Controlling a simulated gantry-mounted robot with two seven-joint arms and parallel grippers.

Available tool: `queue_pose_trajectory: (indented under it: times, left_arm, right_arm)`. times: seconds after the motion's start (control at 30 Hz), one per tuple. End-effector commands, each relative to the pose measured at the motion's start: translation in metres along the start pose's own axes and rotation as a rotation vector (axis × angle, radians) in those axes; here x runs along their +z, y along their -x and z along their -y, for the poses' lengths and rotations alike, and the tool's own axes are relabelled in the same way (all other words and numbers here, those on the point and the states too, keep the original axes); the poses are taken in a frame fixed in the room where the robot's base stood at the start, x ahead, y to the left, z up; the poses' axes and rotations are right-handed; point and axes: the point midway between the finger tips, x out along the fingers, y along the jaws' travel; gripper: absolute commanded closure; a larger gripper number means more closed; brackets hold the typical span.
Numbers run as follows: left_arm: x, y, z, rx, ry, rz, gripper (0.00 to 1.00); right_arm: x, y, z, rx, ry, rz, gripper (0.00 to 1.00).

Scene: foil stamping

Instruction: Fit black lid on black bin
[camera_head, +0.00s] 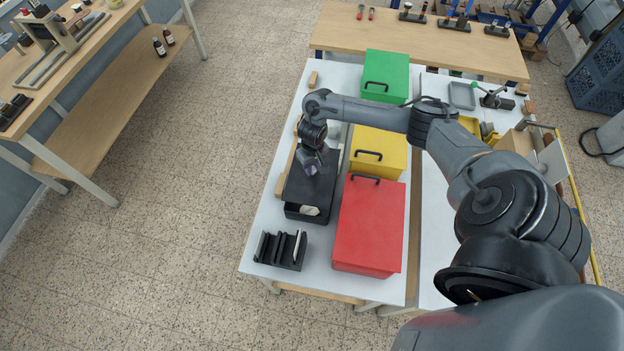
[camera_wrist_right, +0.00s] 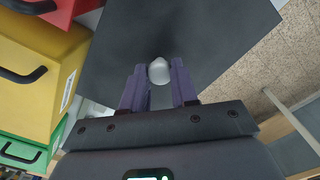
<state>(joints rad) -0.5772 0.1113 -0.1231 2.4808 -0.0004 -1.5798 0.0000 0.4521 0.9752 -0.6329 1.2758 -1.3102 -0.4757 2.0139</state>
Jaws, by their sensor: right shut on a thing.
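The black bin (camera_head: 300,213) stands on the white-topped table, left of the red and yellow bins, with a pale label on its front. The flat black lid (camera_head: 322,184) is over the bin; I cannot tell whether it touches the rim all round. My right gripper (camera_head: 312,168) is above the lid, pointing down. In the right wrist view, its purple fingers (camera_wrist_right: 158,88) are shut on the lid's pale grey knob (camera_wrist_right: 159,71), and the dark lid (camera_wrist_right: 205,35) fills the middle. The bin under the lid is hidden there. My left gripper is not in view.
Red (camera_head: 367,230), yellow (camera_head: 378,150) and green (camera_head: 386,75) bins with black handles stand close on the right. A black slotted rack (camera_head: 281,250) is in front of the black bin. The floor left of the table is clear.

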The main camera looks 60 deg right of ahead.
Motion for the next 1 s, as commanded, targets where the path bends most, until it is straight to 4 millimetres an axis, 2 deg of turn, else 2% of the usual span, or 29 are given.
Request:
queue_pose_trajectory:
  times: [0.1, 0.37, 0.6, 1.0]
  left_arm:
    - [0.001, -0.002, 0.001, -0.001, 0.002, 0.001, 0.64]
    - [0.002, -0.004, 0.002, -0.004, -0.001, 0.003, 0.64]
    - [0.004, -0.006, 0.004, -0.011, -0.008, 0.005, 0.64]
    - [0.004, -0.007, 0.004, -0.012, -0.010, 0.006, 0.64]
  right_arm:
    - [-0.001, -0.019, 0.000, -0.001, -0.002, -0.001, 1.00]
    - [-0.001, -0.037, 0.001, -0.001, 0.000, -0.001, 1.00]
    - [-0.001, -0.064, 0.001, -0.002, -0.001, -0.001, 1.00]
    - [-0.001, -0.069, 0.000, -0.001, 0.000, -0.003, 1.00]
